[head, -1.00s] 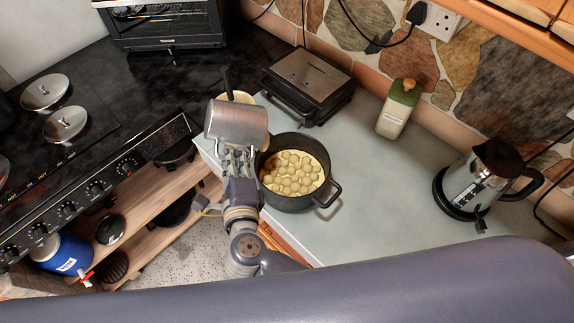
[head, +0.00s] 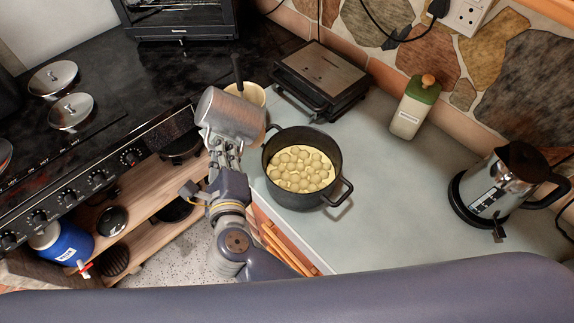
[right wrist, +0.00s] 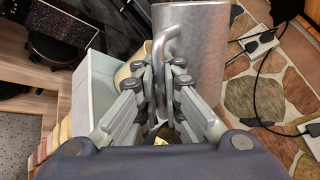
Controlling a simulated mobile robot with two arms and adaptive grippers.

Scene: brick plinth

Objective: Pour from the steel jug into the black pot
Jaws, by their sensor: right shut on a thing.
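The steel jug (head: 232,112) is held up by my right gripper (head: 226,150), beside the left side of the pot. In the right wrist view, the gripper fingers (right wrist: 163,78) are closed around the handle of the jug (right wrist: 203,45). The jug leans in the head view; its mouth and contents cannot be seen. The black pot (head: 300,198) stands on the pale worktop with pale yellow round lumps inside. No stream shows between jug and pot. My left gripper is not in view.
A cream container (head: 252,92) with a dark handle stands just behind the jug. A dark grill press (head: 325,72) is behind the pot. The worktop between pot and coffee press is clear.

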